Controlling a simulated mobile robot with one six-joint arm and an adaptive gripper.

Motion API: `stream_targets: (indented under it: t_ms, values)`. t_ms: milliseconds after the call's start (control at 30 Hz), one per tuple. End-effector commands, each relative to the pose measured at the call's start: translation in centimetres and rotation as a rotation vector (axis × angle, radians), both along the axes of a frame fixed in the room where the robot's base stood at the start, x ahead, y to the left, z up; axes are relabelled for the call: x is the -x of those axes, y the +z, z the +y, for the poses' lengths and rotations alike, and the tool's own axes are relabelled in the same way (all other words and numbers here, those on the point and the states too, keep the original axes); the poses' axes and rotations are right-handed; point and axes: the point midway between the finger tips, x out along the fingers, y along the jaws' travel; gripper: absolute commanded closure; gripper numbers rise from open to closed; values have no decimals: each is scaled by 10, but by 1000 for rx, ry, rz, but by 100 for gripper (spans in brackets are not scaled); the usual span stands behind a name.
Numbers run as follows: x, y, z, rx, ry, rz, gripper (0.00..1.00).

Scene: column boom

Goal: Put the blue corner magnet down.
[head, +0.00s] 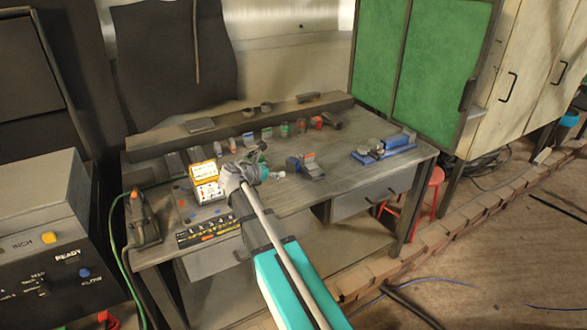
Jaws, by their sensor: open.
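A small dark-blue block (292,165), which looks like the blue corner magnet, sits on the grey workbench (330,205) near its middle. It is just right of my gripper (262,162), beside a grey piece with a red top. My arm reaches in from the bottom of the head view, over the bench's front edge. My gripper is open, and I see nothing held in it. The wrist partly hides the fingers, and the gap between gripper and block is too small to judge.
A blue vise-like tool (385,147) stands at the bench's right. A yellow-and-white meter (207,182) and a dark tool strip (208,232) lie left of my wrist. Several small coloured items line the back. Bare bench top shows front right. A red stool (430,190) stands beyond.

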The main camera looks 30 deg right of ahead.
Motion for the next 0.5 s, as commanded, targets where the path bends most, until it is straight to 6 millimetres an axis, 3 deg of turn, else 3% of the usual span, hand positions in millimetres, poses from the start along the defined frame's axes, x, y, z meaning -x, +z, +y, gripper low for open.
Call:
stream_targets:
  t_ms: [300, 500]
  values:
    - [-17, -18, -36, 0, 0, 0, 0]
    - [-19, -19, -42, 0, 1, 0, 0]
